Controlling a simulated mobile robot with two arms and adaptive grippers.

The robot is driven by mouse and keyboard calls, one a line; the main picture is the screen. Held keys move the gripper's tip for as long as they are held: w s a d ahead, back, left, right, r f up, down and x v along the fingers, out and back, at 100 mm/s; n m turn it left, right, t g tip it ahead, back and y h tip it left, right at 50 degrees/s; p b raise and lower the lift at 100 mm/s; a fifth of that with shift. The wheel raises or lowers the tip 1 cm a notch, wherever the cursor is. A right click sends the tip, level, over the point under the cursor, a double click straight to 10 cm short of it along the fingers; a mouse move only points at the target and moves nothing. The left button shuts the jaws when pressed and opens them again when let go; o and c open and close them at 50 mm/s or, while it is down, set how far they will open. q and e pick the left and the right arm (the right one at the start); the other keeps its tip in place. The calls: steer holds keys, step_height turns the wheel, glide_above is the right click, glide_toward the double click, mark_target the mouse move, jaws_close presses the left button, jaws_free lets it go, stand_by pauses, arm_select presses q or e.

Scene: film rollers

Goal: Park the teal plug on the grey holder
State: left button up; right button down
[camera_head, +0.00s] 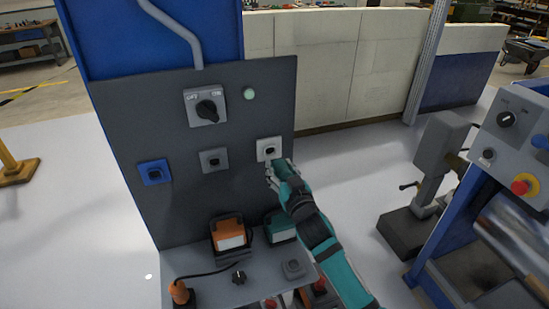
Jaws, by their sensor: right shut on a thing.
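My right gripper (273,170) is shut at the lower edge of the white socket (269,149) on the dark upright panel. The thing between its fingers is mostly hidden by the hand; I take it to be the teal plug, but I cannot make out its shape or whether it touches the socket. A grey square holder (293,268) lies on the console top below, beside my right forearm, with nothing seen on it. My left gripper is not in view.
The panel also carries a blue socket (154,172), a grey socket (214,160), a rotary switch (206,107) and a pale green lamp (249,94). An orange box (229,236), teal box (279,229), black knob (238,277) and corded orange plug (180,293) are below.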

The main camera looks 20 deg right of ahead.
steer(key=shift+f, duration=0.1)
stand_by(0.3)
steer(key=d+f+m+g+h, duration=0.25)
steer(key=f+g, duration=0.55)
steer(key=f, duration=0.5)
steer(key=s+a+f+n+g+y, duration=0.1)
steer(key=s+f+g, duration=0.2)
steer(key=s+g, duration=0.25)
steer(key=s+f+n+g+y, duration=0.1)
steer(key=s+f+n+g, duration=0.15)
steer(key=s+g, duration=0.3)
steer(key=shift+m+t, duration=0.5)
steer(key=shift+f, duration=4)
steer(key=shift+p, duration=0.9)
